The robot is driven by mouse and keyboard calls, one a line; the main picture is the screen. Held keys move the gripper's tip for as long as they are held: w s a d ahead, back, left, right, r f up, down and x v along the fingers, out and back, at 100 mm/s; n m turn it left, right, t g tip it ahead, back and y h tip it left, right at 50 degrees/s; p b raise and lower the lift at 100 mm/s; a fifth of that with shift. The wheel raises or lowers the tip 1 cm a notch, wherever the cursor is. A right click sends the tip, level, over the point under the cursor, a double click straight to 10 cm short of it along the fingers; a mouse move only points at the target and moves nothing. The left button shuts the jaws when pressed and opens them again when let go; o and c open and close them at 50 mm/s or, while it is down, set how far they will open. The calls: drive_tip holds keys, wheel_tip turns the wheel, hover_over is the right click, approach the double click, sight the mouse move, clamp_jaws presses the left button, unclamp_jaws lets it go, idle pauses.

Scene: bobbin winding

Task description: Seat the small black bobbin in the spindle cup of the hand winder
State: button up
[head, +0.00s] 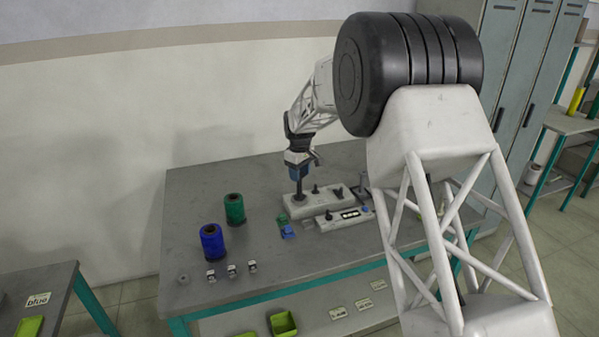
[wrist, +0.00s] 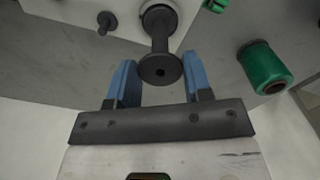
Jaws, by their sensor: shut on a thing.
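My gripper (head: 298,175) points down over the left end of the pale winder block (head: 298,212). In the wrist view its two blue fingers (wrist: 160,82) stand on either side of the small black bobbin (wrist: 161,42), shut on it. The bobbin has a round flange at each end and a thin core. In the head view the black bobbin (head: 299,193) shows below the fingertips, roughly upright, over the block.
A green spool (head: 234,209) and a blue spool (head: 212,242) stand to the left. Small green and blue pieces (head: 286,228) lie in front of the block. Black pegs (head: 337,193) rise from the block farther right. Several small metal parts (head: 232,270) line the front left. The table's left back is clear.

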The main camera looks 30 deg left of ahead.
drive_tip(key=shift+f, duration=0.3)
idle(0.4)
drive_tip(key=o, duration=0.8)
drive_tip(key=shift+r, duration=0.1)
drive_tip(key=shift+r, duration=3.4)
